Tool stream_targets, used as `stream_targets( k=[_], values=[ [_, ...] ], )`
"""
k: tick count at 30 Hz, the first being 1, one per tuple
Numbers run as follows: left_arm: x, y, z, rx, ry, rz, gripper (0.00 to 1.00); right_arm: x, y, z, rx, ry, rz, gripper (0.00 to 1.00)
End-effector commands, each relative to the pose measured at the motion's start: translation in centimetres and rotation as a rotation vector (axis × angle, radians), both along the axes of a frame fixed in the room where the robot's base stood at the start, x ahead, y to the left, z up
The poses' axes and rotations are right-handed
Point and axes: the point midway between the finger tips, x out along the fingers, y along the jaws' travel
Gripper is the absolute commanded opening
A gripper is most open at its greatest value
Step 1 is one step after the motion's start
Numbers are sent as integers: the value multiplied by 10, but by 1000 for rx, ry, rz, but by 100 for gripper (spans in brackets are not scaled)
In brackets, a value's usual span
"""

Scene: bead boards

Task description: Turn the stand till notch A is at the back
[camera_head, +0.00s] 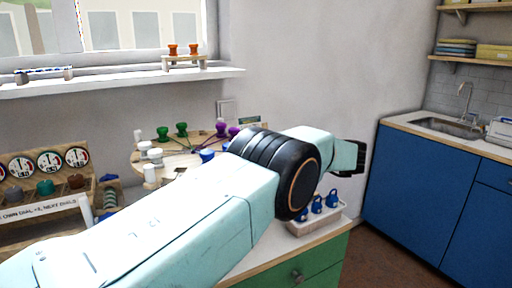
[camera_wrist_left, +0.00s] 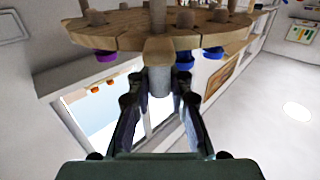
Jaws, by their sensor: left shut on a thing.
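The stand is a round wooden disc (camera_head: 140,157) below the window in the head view, carrying green knobs (camera_head: 181,129), purple knobs (camera_head: 221,129), white pieces (camera_head: 150,175) and a blue piece (camera_head: 207,155). My left arm crosses in front and hides its right side. In the left wrist view the wooden disc (camera_wrist_left: 55,47) appears inverted across the top, with a purple piece (camera_wrist_left: 105,56) and a blue piece (camera_wrist_left: 213,53). My left gripper (camera_wrist_left: 159,84) is shut on a grey peg (camera_wrist_left: 160,80) at the disc's edge. Notch A cannot be made out. My right gripper is not in view.
A gauge rack with dials (camera_head: 49,160) stands at the left. A wooden rack with orange pieces (camera_head: 184,62) is on the window sill. A blue counter (camera_head: 420,195) is at right.

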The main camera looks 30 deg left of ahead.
Motion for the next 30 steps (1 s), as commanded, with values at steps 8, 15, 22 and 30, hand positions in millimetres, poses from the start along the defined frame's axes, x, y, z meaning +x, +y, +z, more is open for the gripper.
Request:
stream_targets(
  k=[8, 15, 22, 30],
  values=[
    [2, -1, 0, 1, -2, -2, 34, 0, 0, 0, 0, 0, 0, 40],
    [2, 0, 0, 2, -3, 1, 42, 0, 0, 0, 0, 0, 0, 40],
    [2, 1, 9, 1, -4, 1, 42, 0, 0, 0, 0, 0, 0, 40],
    [1, 2, 57, 0, -7, 2, 42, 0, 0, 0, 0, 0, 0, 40]
  ],
)
